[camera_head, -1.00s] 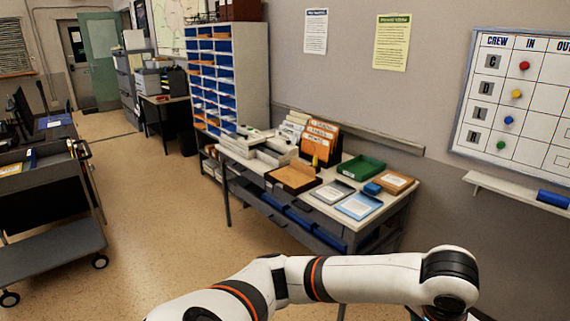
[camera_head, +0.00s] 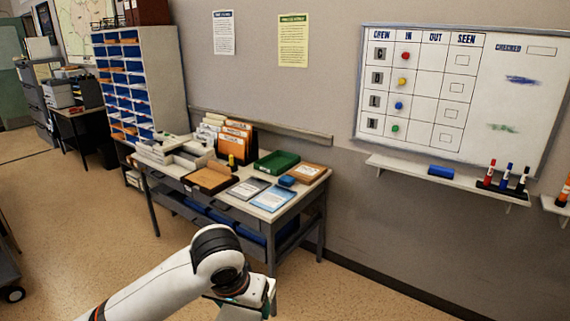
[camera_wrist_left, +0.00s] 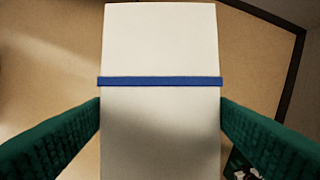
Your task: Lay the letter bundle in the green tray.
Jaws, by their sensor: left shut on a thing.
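The letter bundle (camera_wrist_left: 160,135) is a white block with a blue band around it, upright in the left wrist view. My left gripper (camera_wrist_left: 160,108) is shut on it, with a dark green finger at each side. In the head view my left gripper (camera_head: 240,302) is at the bottom edge, in front of the desk, and a small pale part of the bundle (camera_head: 271,293) seems to show beside it. The green tray (camera_head: 278,164) lies on the desk's back right part, beyond and apart from the gripper. It looks empty. My right gripper is out of view.
A whiteboard (camera_head: 450,95) and a marker shelf (camera_head: 445,178) are at the right. Floor right of the desk is clear.

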